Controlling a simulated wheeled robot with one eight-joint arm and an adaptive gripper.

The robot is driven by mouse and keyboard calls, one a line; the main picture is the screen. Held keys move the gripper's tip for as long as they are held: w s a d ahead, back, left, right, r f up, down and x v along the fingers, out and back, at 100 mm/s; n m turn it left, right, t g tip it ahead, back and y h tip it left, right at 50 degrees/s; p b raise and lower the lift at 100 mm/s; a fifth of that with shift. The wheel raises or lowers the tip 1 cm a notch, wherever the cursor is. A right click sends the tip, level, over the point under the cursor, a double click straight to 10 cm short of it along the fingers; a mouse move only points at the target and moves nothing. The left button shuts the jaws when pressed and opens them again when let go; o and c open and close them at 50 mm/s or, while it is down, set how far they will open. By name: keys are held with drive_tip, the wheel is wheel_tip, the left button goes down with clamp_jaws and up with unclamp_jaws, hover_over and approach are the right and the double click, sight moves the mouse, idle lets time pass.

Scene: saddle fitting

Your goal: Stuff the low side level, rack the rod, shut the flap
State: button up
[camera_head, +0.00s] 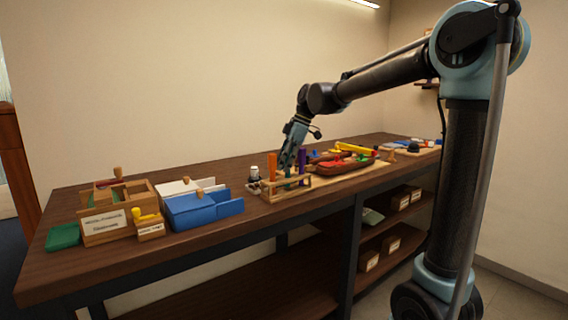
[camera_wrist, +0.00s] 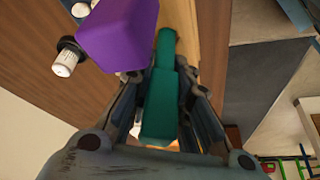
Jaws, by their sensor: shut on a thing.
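My gripper (camera_head: 288,165) is over the wooden rack (camera_head: 292,190) and shut on a teal rod-like tool (camera_wrist: 160,108), which runs between the fingers in the wrist view. Its lower part (camera_head: 288,183) shows at the rack in the head view; I cannot tell whether it is seated there or held clear. An orange-handled rod (camera_head: 272,167) and a purple-handled one (camera_head: 302,167) stand on either side; the purple one also shows large in the wrist view (camera_wrist: 115,32). The brown-red saddle (camera_head: 342,168) lies to the right, with red and green parts on top; its flap is not clearly distinguishable.
A yellow tool (camera_head: 357,150) lies at the saddle. A small white-capped bottle (camera_head: 254,172) stands left of the rack. The front edge of the bench is mostly clear.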

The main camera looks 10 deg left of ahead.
drive_tip(key=shift+f, duration=0.75)
drive_tip(key=o, duration=1)
drive_tip(key=shift+r, duration=0.15)
drive_tip(key=v, duration=1.1)
drive_tip(key=s+d+f+m+t, duration=0.1)
drive_tip(key=s+d+f+m, duration=0.15)
drive_tip(key=d, duration=0.45)
drive_tip(key=s+d+f+m, duration=0.1)
drive_tip(key=d+f+m, duration=0.15)
drive_tip(key=d, duration=0.35)
drive_tip(key=s+d+f+m+t+h, duration=0.1)
drive_tip(key=s+d+f+m, duration=0.4)
drive_tip(key=s+d+f, duration=0.2)
drive_tip(key=s+d+f+m+t+h, duration=0.1)
drive_tip(key=s+d+f+m, duration=0.5)
drive_tip(key=d+f, duration=0.3)
drive_tip(key=s+d+f+m+h, duration=0.2)
drive_tip(key=s+d+f+m, duration=0.4)
drive_tip(key=s+d+f, duration=0.2)
drive_tip(key=shift+d+f+t, duration=0.2)
drive_tip(key=shift+f+t, duration=0.2)
drive_tip(key=shift+f, duration=0.55)
